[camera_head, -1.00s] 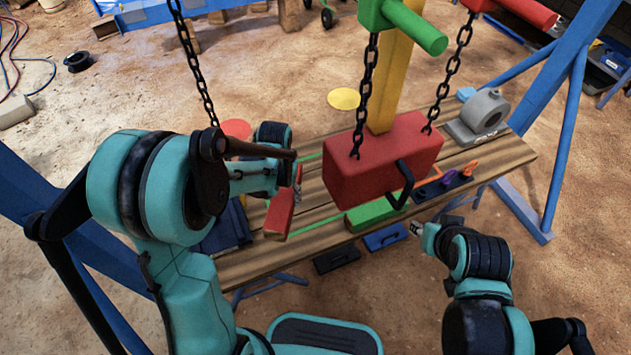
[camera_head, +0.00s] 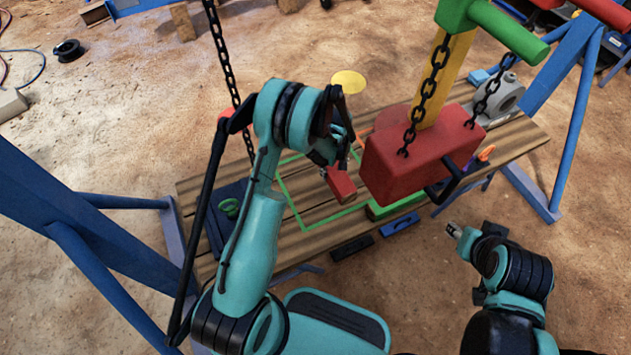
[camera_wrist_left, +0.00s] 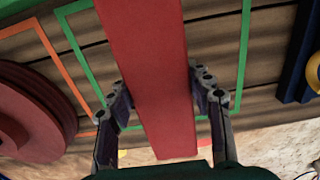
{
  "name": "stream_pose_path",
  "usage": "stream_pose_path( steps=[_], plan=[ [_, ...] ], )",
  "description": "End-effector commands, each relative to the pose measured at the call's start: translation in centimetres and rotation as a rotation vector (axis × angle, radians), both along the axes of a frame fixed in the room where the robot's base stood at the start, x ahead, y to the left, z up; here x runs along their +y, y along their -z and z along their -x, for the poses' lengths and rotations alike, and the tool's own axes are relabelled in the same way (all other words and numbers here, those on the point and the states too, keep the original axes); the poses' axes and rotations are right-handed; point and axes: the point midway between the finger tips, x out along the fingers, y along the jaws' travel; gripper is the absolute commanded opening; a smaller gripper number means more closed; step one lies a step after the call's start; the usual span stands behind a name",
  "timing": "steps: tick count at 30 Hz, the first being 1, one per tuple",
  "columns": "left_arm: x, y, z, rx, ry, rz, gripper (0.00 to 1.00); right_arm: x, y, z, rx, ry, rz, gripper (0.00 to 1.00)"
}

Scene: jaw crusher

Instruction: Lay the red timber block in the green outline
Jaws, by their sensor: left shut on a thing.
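The red timber block (camera_head: 342,187) is in my left gripper (camera_head: 343,165), over the plank table near the right part of the green outline (camera_head: 289,207). The left wrist view shows the red block (camera_wrist_left: 150,60) running lengthwise between the two fingers of the left gripper (camera_wrist_left: 160,105). The green outline (camera_wrist_left: 244,60) shows on both sides of the block there. I cannot tell whether the block touches the planks. My right gripper (camera_head: 454,229) is off the table's front right side, with no object visible in it; its jaw opening is too small to judge.
A large red block (camera_head: 410,165) hangs on chains just right of my left gripper. A green block (camera_head: 395,206) lies at the table's front edge. A dark blue tray (camera_head: 216,215) is at the left. A grey bearing housing (camera_head: 503,95) stands at the back right.

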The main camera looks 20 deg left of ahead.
Motion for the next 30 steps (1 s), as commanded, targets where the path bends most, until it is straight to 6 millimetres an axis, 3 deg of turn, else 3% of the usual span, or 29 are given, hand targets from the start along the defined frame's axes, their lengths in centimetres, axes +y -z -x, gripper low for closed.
stream_pose_path(
  steps=[1,6,12,17,24,30],
  plan=[
    [1.4,1.2,0.3,0.000,-0.005,0.000,0.04,0.0,0.9,0.0,0.000,0.000,0.000,0.40],
    [5.1,3.5,1.4,0.000,-0.003,0.000,0.04,0.0,2.4,0.0,0.000,0.000,0.000,0.40],
    [7.7,5.0,2.1,0.000,0.001,0.000,0.04,0.0,3.2,0.0,0.000,0.000,0.000,0.40],
    [8.2,5.6,2.2,0.000,0.003,0.000,0.04,0.0,3.5,0.0,0.000,0.000,0.000,0.40],
    [8.1,9.0,2.2,0.000,0.003,0.000,0.04,0.0,5.4,0.0,0.000,0.000,0.000,0.40],
    [8.1,9.0,2.2,0.000,0.003,0.000,0.04,0.0,5.3,0.0,0.000,0.000,0.000,0.40]
  ],
)
